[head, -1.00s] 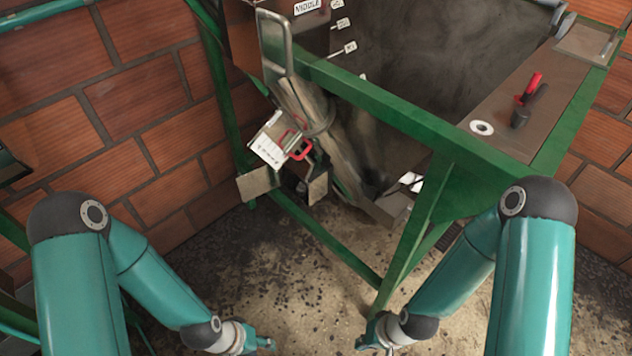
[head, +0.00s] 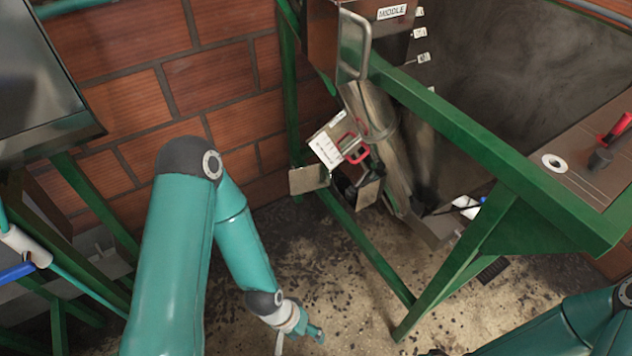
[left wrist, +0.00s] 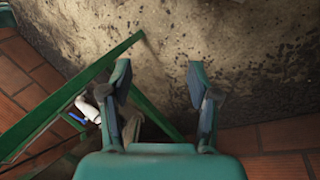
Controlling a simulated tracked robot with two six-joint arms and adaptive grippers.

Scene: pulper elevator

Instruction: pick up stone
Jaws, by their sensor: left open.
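No single stone stands out. Small dark bits lie scattered over the sandy floor (head: 345,285), and I cannot tell which of them is a stone. The same littered floor (left wrist: 235,40) fills the top of the left wrist view. My left gripper (head: 318,334) hangs low over the floor, left of the green frame's leg. In the left wrist view my left gripper (left wrist: 158,76) is open, with nothing between its fingers. My right arm shows at the lower right of the head view; its gripper is at most a dark sliver at the bottom edge.
A green steel frame (head: 470,135) carries a large metal tank (head: 520,70) and slants down to the floor. A white box with a red handle (head: 325,148) hangs on its left side. A brick wall (head: 150,110) is behind. A green stand (head: 85,205) is at the left.

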